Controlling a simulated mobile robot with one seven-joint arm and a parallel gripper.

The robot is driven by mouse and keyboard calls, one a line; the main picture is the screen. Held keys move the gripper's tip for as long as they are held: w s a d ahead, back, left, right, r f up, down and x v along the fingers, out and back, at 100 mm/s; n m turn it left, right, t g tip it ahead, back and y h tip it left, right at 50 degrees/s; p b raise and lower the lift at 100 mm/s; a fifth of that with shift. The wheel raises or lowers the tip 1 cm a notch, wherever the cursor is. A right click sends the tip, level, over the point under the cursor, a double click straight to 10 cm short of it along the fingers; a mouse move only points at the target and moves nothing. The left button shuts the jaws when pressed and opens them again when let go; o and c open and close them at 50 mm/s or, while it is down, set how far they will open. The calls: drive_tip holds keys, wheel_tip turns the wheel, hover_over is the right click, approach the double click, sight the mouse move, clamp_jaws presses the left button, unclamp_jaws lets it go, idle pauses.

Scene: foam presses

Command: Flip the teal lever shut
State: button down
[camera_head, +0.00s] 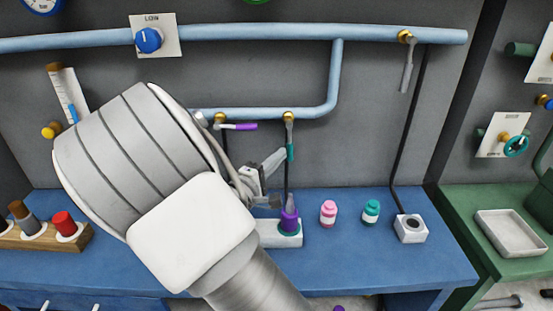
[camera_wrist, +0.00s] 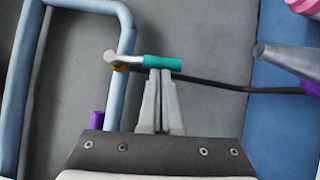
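The teal lever (camera_head: 290,152) hangs straight down from a brass valve (camera_head: 288,116) on the lower blue pipe, across the pipe's line. In the wrist view its teal grip (camera_wrist: 162,63) lies sideways just beyond my fingertips. My gripper (camera_head: 276,160) is beside the lever, on its left in the head view. In the wrist view my gripper's fingers (camera_wrist: 160,74) are together, with their tips at the teal grip. I cannot tell whether they touch it. My arm covers part of the bench and wall.
A purple-handled lever (camera_head: 243,127) lies along the same pipe (camera_head: 262,113), left of the teal one. Below, a purple nozzle (camera_head: 289,218) stands on a white block. Pink (camera_head: 328,213) and teal (camera_head: 371,211) bottles stand on the blue bench (camera_head: 350,265). A dark hose runs behind the lever.

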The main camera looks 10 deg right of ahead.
drive_tip(key=shift+s+d+f+n+t+b, duration=0.15)
drive_tip(key=shift+d+n+b, duration=0.15)
drive_tip(key=shift+d+b, duration=0.2)
drive_tip(key=shift+s+d+n+t+b, duration=0.1)
drive_tip(key=shift+d+n+b, duration=0.25)
drive_tip(key=shift+d, duration=0.25)
drive_tip(key=shift+s+d+f+n+t+b, duration=0.15)
drive_tip(key=shift+d+n+b, duration=0.1)
drive_tip(key=shift+d+b, duration=0.3)
drive_tip(key=b, duration=0.2)
approach(292, 159)
drive_tip(key=a, duration=0.1)
drive_tip(key=s+a+f, duration=0.2)
drive_tip(key=shift+a+f, duration=0.15)
drive_tip(key=shift+a, duration=0.2)
drive_tip(key=shift+w+d+h, duration=0.1)
drive_tip(key=shift+h, duration=0.2)
